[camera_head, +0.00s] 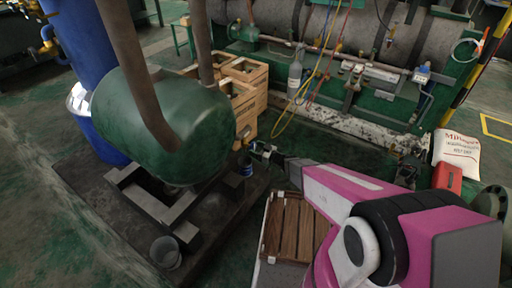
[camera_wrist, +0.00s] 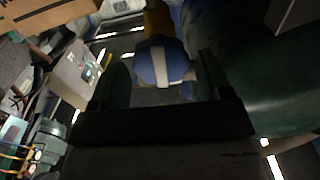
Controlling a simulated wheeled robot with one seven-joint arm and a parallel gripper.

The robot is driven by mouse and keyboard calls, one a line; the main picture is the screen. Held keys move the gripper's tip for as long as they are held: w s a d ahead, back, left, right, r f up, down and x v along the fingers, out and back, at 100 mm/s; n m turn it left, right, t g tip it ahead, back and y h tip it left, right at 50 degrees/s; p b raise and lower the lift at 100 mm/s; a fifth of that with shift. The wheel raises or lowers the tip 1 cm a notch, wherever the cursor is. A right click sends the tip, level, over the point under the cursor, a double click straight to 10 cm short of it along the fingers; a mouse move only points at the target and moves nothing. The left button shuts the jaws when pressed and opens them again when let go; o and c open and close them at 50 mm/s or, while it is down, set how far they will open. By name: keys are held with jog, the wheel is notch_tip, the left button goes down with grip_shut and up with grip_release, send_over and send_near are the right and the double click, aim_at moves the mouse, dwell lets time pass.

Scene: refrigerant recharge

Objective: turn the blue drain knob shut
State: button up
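The blue drain knob (camera_wrist: 149,68) shows in the wrist view, with a pale stripe across its face. My gripper (camera_wrist: 161,80) is open, with one dark finger on each side of the knob. Narrow gaps show between the fingers and the knob, and I see no clear contact. In the head view my gripper (camera_head: 258,149) is at the right end of the green tank (camera_head: 150,120), low beside it. The knob cannot be made out clearly there. The tank's curved side (camera_wrist: 275,70) fills the right of the wrist view.
Wooden crates (camera_head: 243,100) stand behind the tank. A slatted wooden crate (camera_head: 290,228) lies below my arm. A blue column (camera_head: 85,40) rises at left. A white sack (camera_head: 458,150) and red box (camera_head: 447,178) are at right.

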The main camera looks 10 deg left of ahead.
jog(key=c, duration=0.6)
jog(key=m, duration=0.4)
jog(key=shift+s, duration=0.1)
